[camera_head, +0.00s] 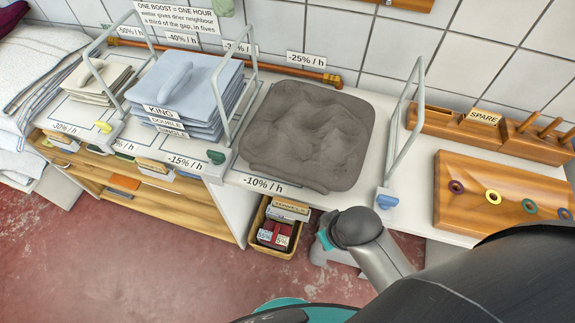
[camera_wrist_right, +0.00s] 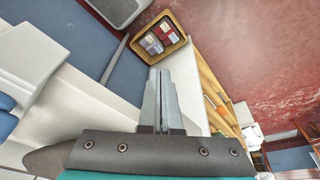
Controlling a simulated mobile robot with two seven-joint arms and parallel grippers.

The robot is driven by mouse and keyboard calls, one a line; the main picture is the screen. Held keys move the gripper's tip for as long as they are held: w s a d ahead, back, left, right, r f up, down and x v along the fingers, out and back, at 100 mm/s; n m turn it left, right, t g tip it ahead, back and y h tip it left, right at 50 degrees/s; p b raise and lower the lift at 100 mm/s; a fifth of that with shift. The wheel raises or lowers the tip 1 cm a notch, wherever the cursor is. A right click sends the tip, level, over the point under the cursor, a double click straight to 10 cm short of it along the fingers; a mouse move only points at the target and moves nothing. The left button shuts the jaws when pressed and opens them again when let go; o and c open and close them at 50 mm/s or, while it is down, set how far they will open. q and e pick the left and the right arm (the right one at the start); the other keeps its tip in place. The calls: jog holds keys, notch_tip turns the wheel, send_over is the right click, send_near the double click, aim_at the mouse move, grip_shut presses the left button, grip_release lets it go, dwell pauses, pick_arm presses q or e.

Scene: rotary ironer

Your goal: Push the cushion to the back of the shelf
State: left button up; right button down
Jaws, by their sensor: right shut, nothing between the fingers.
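The cushion (camera_head: 305,135) is a grey-brown, dented square pad lying flat on the white shelf (camera_head: 368,188) in the head view. It lies between two metal hoop dividers. Its front edge is close to the shelf's front edge, by the "-10% / h" label. A narrow strip of shelf shows behind it, below the copper pipe. My right gripper (camera_head: 328,246) is low in front of the shelf, right of the cushion's front corner and apart from it. In the right wrist view its fingers (camera_wrist_right: 158,92) are shut together and empty. My left gripper is not in view.
Metal hoops (camera_head: 220,95) and (camera_head: 405,125) flank the cushion. Blue folded linen (camera_head: 185,85) is stacked to the left. A wooden board with coloured rings (camera_head: 493,197) lies to the right. A wooden bin (camera_head: 257,222) with boxes sits below the shelf. A tiled wall stands behind.

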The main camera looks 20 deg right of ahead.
jog(key=w+a+r+n+g+y+p, duration=0.1)
jog(key=w+a+r+n+p, duration=0.1)
jog(key=w+a+r+n, duration=0.4)
jog(key=w+a+r+n+g+y+p, duration=0.1)
jog(key=w+a+r+n+p, duration=0.2)
jog(key=a+r+n, duration=0.55)
jog(key=w+d+r+n+g+h, duration=0.1)
jog(key=w+d+r+n+h, duration=0.15)
jog(key=d+n, duration=0.7)
jog(key=shift+n, duration=0.6)
jog(key=f, duration=0.3)
jog(key=a+f, duration=0.1)
jog(key=f, duration=0.5)
jog(key=shift+s+a+b, duration=0.15)
jog(key=shift+s+b, duration=0.1)
jog(key=shift+b, duration=0.1)
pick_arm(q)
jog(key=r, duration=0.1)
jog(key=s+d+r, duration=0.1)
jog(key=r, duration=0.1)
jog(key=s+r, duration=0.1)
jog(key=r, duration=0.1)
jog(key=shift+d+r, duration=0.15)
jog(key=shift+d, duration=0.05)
